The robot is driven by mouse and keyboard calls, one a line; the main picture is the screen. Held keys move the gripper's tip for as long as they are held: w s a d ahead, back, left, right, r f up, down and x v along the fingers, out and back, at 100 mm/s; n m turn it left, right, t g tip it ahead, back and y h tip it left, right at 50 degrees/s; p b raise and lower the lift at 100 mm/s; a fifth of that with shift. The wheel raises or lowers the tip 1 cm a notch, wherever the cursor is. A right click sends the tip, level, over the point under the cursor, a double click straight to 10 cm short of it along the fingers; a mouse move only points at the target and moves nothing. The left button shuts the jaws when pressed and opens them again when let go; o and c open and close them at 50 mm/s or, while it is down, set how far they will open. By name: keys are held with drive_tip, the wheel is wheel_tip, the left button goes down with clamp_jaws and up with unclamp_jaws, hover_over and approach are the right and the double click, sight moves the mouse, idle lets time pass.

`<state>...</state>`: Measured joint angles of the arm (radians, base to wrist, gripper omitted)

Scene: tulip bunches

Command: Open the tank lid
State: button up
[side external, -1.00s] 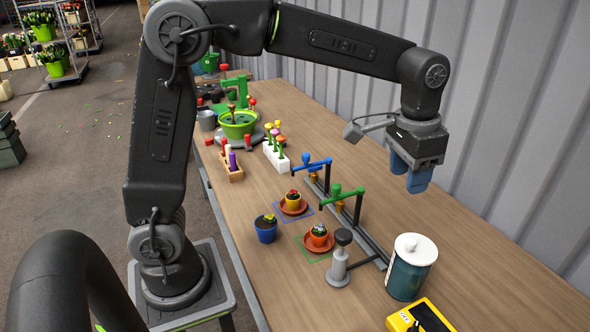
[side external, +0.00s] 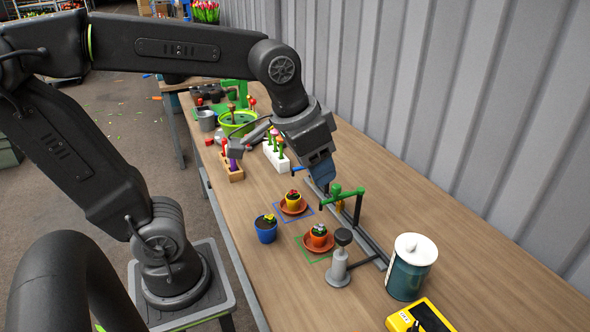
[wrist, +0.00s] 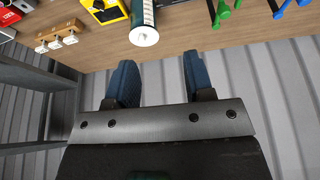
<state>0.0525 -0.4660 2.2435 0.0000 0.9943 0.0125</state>
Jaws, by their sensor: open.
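The tank (side external: 405,278) is a teal cylinder standing upright at the right of the bench in the side external view. Its white round lid (side external: 415,249) with a small knob sits on top, closed. The wrist view shows the tank (wrist: 144,9) top centre, with the white lid (wrist: 144,36) towards me, beyond the fingertips and apart from them. My gripper (side external: 321,178) has blue fingers and is behind the green tap stand, left of and away from the tank. In the wrist view my gripper (wrist: 158,66) has its fingers wide apart with nothing between them.
A green tap (side external: 345,192) on a grey rail stands between my gripper and the tank. A grey pump-like post (side external: 339,265) and a yellow device (side external: 420,317) are near the tank. Potted flowers (side external: 293,202) sit on saucers. A corrugated wall (side external: 480,120) lines the bench's back.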

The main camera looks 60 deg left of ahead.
drive_tip(key=shift+s+a+f+t, duration=0.15)
drive_tip(key=shift+s+f, duration=0.05)
drive_tip(key=shift+s, duration=0.35)
drive_tip(key=shift+s+a+f+t, duration=0.1)
drive_tip(key=shift+s+f, duration=0.1)
drive_tip(key=shift+s, duration=0.3)
drive_tip(key=shift+s+a+f+t, duration=0.15)
drive_tip(key=shift+s+f, duration=0.05)
drive_tip(key=shift+s, duration=0.35)
drive_tip(key=shift+w, duration=0.1)
drive_tip(key=w+d+m+g, duration=0.1)
drive_tip(key=w+d+g, duration=0.2)
drive_tip(key=w, duration=1.2)
drive_tip(key=shift+d+r, duration=0.15)
drive_tip(key=shift+d, duration=1.1)
drive_tip(key=shift+w, duration=0.1)
